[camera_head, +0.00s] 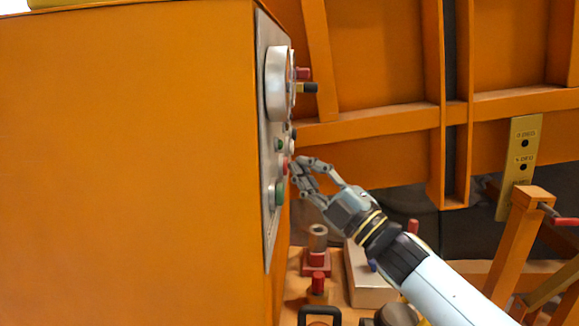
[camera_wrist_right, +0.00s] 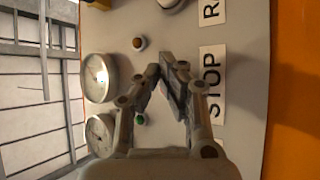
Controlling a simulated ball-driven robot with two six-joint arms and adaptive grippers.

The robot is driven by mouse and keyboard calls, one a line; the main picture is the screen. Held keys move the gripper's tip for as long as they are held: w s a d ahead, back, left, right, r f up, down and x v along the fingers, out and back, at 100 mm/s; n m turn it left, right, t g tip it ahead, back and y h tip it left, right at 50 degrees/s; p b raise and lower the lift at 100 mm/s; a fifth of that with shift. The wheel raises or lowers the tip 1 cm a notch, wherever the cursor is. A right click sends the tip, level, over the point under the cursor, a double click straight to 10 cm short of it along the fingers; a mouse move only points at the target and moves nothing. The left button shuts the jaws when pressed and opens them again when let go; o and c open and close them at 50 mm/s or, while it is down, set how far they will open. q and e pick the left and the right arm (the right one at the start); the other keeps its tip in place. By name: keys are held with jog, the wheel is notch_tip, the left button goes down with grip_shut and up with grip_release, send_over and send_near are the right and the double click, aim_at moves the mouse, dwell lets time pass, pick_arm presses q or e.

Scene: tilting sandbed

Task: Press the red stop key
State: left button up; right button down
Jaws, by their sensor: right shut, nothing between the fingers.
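The red stop key (camera_head: 284,165) stands out from the grey control panel (camera_head: 268,215) on the side of the orange cabinet, seen nearly edge-on in the head view. My right gripper (camera_head: 297,167) is shut and empty, with its fingertips right beside the key; I cannot tell whether they touch it. In the right wrist view the right gripper (camera_wrist_right: 164,69) points at the panel (camera_wrist_right: 245,80), next to the STOP label (camera_wrist_right: 211,84). The red key is not visible there, probably hidden behind the fingers. My left gripper is not in view.
A green key (camera_head: 279,193) sits just below the red one, and a small green lamp (camera_head: 280,145) above. Gauges (camera_wrist_right: 98,78) and a small amber knob (camera_wrist_right: 138,43) are on the panel. The orange tilting frame (camera_head: 375,120) stands behind my right arm; red-topped fittings (camera_head: 317,262) are below.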

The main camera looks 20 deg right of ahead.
jog(key=shift+s+d, duration=0.35)
jog(key=shift+d, duration=0.35)
jog(key=shift+s+d+b, duration=0.15)
jog(key=shift+s+d, duration=0.2)
jog(key=shift+d, duration=0.4)
jog(key=shift+s+d+b, duration=0.15)
jog(key=shift+s+d, duration=0.25)
jog(key=shift+d, duration=0.35)
jog(key=shift+s+d+b, duration=0.15)
jog(key=shift+s+d, duration=0.2)
jog(key=shift+d, duration=0.4)
